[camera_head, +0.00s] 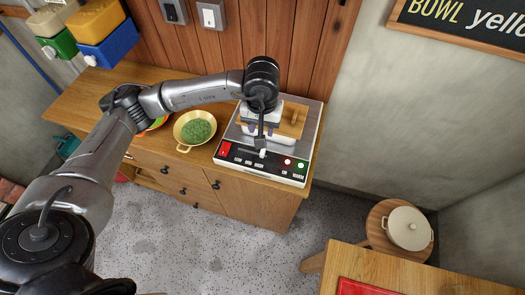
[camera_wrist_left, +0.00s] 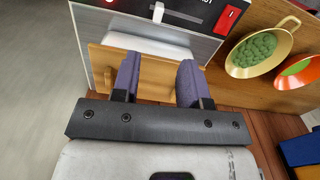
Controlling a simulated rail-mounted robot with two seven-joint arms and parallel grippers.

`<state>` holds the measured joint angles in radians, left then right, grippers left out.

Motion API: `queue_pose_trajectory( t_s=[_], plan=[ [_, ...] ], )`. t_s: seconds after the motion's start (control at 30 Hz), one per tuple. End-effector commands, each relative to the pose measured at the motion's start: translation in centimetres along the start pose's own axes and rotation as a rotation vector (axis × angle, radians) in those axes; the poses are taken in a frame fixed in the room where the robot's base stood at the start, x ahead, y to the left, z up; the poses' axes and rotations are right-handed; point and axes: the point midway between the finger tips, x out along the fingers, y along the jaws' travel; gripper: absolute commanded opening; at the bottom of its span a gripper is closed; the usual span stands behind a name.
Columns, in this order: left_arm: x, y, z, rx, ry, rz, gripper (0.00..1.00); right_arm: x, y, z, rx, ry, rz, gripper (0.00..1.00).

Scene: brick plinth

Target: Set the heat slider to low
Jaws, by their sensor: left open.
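In the left wrist view the white slider (camera_wrist_left: 158,12) shows at the top edge. The panel's labels are too small to read, so I cannot tell its setting. My left gripper (camera_head: 261,130) is over the appliance top, behind the slider. Its two purple fingers (camera_wrist_left: 159,78) are apart with nothing clearly held between them. My right gripper is not in view.
A red switch (camera_head: 224,149) is at the panel's left end; lit buttons (camera_head: 287,162) are at its right. A yellow pan of green food (camera_head: 195,128) stands left of the appliance on the wooden cabinet (camera_head: 243,192). A white pot (camera_head: 408,228) sits on a stool.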

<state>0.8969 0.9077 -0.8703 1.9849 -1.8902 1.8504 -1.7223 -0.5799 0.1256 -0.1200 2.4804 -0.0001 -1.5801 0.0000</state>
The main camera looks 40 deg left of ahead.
Motion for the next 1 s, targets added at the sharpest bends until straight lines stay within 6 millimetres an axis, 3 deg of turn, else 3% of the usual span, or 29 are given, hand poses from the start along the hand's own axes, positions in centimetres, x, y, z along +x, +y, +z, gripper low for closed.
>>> queue_pose_trajectory(
  t_s=[0.27,0.7,1.0],
  plan=[
    [1.4,0.1,0.1,0.082,-0.004,0.001,0.40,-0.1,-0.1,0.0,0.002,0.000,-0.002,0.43],
    [9.2,0.1,0.1,0.079,-0.005,0.004,0.40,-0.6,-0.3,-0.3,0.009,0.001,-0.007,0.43],
    [12.8,0.1,0.1,0.079,-0.003,0.005,0.40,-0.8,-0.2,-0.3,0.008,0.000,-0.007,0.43]
  ],
)
